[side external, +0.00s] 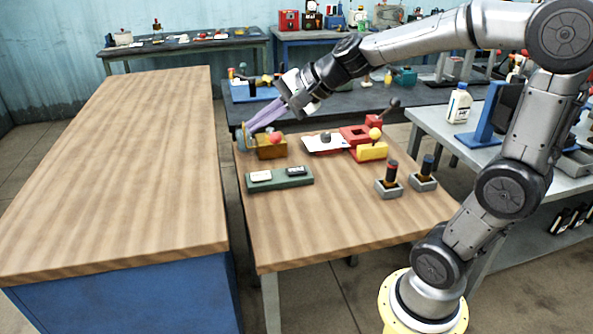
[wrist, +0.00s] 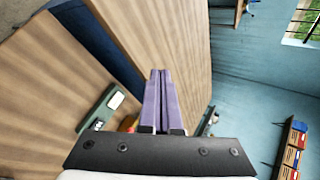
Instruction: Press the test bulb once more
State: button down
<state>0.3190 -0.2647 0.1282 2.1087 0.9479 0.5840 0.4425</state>
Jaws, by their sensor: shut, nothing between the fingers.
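My gripper (side external: 249,129) has long purple fingers, pressed together and empty. It reaches down over the far left corner of the small wooden table. A brass-coloured box (side external: 270,152) there carries a round red bulb (side external: 275,138), which may be the test bulb. The fingertips are left of the red bulb, near a grey upright part (side external: 241,139) at the box's left; contact cannot be told. In the wrist view the shut fingers (wrist: 160,74) point over the wood, and the box is mostly hidden behind the gripper's dark plate.
A green block (side external: 280,178) with two small panels lies in front of the box; it also shows in the wrist view (wrist: 97,110). Red and yellow lever units (side external: 372,151) and two joysticks (side external: 390,180) stand to the right. The table's front left is clear.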

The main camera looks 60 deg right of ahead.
jog(key=w+d+f+m+h, duration=0.1)
jog(key=w+d+f+m, duration=0.3)
jog(key=d, duration=0.3)
jog(key=m+h, duration=0.3)
jog(key=m, duration=0.5)
send_over(300, 170)
notch_tip(300, 170, down, 10)
jog(key=f, duration=0.1)
jog(key=shift+s+r+n+g+y, duration=0.1)
jog(key=shift+r+n+g+y, duration=0.15)
jog(key=shift+n+g+y, duration=0.05)
jog(key=shift+f, duration=4.4)
jog(key=shift+f, duration=0.1)
jog(key=shift+f, duration=0.3)
